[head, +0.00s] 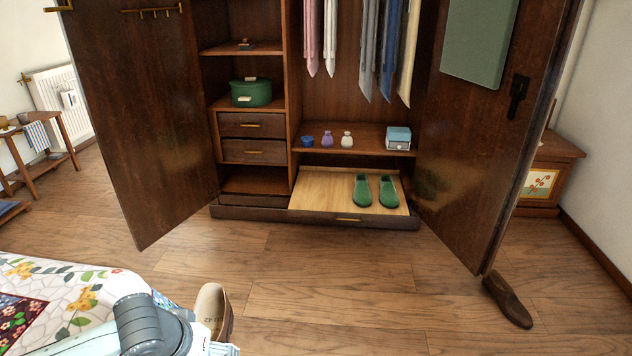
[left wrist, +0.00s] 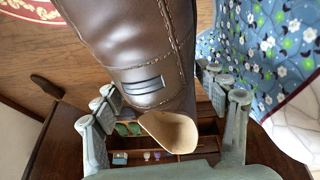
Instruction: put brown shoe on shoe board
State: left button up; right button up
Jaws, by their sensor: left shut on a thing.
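A brown shoe (head: 228,318) with a tan insole is in my left gripper (head: 221,347) at the bottom of the head view. In the left wrist view, the gripper's fingers (left wrist: 158,84) stand on both sides of the brown leather shoe (left wrist: 150,45). A second brown shoe (head: 507,300) lies on the floor by the right wardrobe door; it also shows in the left wrist view (left wrist: 46,87). The pale wooden shoe board (head: 325,188) is pulled out at the wardrobe's bottom. Two green shoes (head: 375,192) stand on its right half; its left part is bare. My right gripper is not in view.
Both wardrobe doors stand open, the left door (head: 140,120) and the right door (head: 480,150). A shelf (head: 360,143) with small items and a box lies above the board. A flowered cloth surface (head: 75,290) is at lower left. The floor before the board is clear.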

aim_at(309, 191)
jog(key=i, duration=1.45)
jog(key=i+z, duration=0.15)
jog(key=i, duration=0.5)
jog(key=i+j+z, duration=0.1)
jog(key=i, duration=0.55)
jog(key=j, duration=0.1)
